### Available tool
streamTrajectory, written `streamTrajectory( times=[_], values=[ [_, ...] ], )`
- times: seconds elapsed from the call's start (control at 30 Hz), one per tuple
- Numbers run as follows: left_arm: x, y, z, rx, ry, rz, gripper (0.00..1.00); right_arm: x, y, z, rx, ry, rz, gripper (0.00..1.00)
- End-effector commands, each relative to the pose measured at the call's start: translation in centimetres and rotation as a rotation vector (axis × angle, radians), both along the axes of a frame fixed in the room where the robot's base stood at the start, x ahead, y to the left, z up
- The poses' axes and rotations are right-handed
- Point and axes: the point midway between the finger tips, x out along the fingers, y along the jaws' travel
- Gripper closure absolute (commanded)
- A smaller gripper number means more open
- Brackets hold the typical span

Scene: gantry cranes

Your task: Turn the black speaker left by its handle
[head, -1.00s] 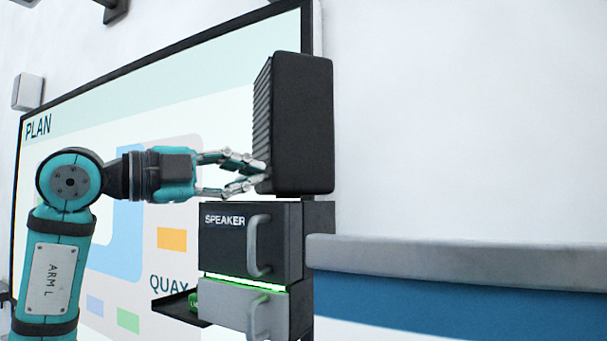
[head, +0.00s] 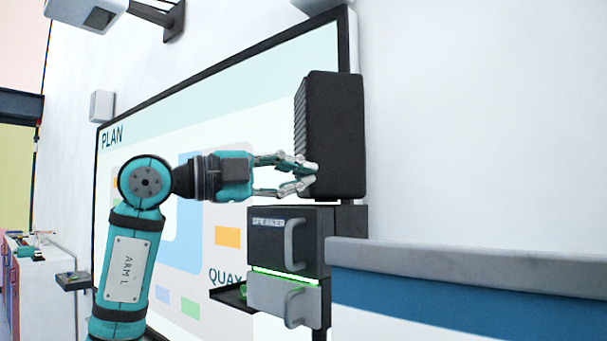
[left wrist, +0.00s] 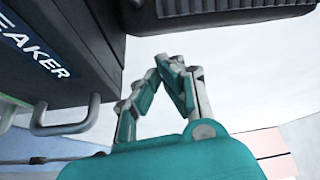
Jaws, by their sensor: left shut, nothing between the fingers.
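The black speaker (head: 335,125) is a tall dark box with a ribbed left side, at the upper right of the display board. Its ribbed part (left wrist: 235,8) shows at the top of the left wrist view. Touch is unclear. In the left wrist view the fingertips (left wrist: 170,66) meet below the speaker. My right gripper is out of view.
Below the speaker is a dark unit (head: 265,238) labelled SPEAKER, with a grey handle (head: 290,246) and green light strip. A grey unit (head: 270,292) sits under it. A grey-topped blue counter (head: 450,260) stands at right. The wall above it is clear.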

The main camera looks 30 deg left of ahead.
Motion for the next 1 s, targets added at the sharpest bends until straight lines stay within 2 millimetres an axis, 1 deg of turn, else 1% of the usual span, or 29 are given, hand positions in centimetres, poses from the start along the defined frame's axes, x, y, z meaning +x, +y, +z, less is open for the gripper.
streamTrajectory(
  times=[0.03, 0.1, 0.17, 0.27, 0.43, 0.53, 0.63, 0.8, 1.0],
  values=[
    [-0.7, 0.8, -0.3, -0.003, -0.006, 0.005, 1.00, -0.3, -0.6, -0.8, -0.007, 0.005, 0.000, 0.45],
    [-1.4, 1.4, -0.4, -0.002, -0.005, 0.004, 1.00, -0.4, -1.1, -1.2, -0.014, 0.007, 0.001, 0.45],
    [-2.1, 2.0, -0.4, -0.003, -0.006, 0.005, 1.00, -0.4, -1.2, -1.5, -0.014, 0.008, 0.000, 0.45],
    [-3.2, 3.1, -0.6, -0.002, -0.005, 0.005, 1.00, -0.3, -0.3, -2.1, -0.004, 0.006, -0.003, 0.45],
    [-5.3, 5.0, -0.7, -0.002, -0.005, 0.004, 1.00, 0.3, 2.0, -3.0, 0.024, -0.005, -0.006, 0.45],
    [-6.2, 5.9, -0.6, -0.002, -0.005, 0.003, 1.00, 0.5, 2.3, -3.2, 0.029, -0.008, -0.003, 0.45],
    [-6.7, 6.4, -0.6, 0.000, -0.004, 0.002, 1.00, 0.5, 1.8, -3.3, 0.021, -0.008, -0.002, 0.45],
    [-7.0, 6.6, -0.6, 0.000, -0.004, 0.000, 1.00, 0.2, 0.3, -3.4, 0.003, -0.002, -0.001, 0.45],
    [-7.0, 6.6, -0.6, 0.000, -0.004, 0.001, 1.00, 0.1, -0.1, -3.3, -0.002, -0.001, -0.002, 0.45]
  ],
)
